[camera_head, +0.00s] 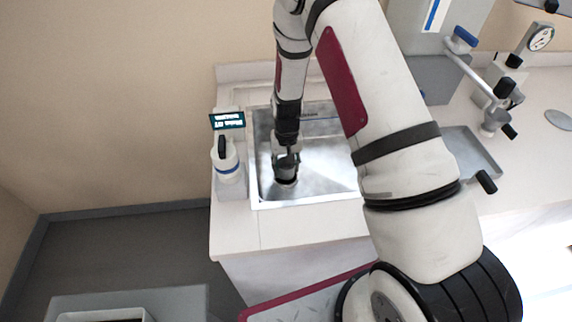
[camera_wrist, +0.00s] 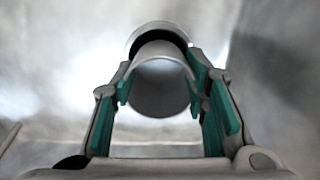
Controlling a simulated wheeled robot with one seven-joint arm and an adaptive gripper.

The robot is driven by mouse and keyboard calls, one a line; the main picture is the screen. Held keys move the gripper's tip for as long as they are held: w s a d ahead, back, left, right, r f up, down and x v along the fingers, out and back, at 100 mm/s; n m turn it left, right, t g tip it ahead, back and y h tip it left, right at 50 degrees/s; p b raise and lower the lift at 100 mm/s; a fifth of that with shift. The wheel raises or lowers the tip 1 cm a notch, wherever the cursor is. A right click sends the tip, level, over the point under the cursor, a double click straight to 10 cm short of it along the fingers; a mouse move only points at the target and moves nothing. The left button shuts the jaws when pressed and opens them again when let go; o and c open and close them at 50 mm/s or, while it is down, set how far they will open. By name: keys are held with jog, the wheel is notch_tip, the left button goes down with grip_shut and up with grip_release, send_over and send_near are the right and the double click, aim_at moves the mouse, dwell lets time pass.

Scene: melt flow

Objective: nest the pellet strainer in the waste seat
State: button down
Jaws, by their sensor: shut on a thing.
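My gripper (camera_head: 286,159) reaches down into the steel sink, toward the left part of its basin. It is shut on the pellet strainer (camera_wrist: 158,88), a grey, smooth cylinder between the teal finger pads in the wrist view. In the head view the strainer (camera_head: 286,173) is a small dark piece below the fingers, partly hidden by them. Just beyond it in the wrist view is a pale round rim with a dark inside, which looks like the waste seat (camera_wrist: 160,27). The strainer overlaps this rim in the picture; I cannot tell whether they touch.
The sink (camera_head: 322,186) is set in a pale counter (camera_head: 240,232). A white jug with a blue band (camera_head: 228,170) and a small dark sign (camera_head: 227,121) stand left of it. A metal tray (camera_head: 470,150) and a gauge fitting (camera_head: 541,38) are to the right.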

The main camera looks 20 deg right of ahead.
jog(key=shift+f+b, duration=0.4)
jog(key=shift+f, duration=0.55)
jog(key=c, duration=0.9)
grip_release()
jog(key=shift+o, duration=0.2)
notch_tip(320, 180, up, 12)
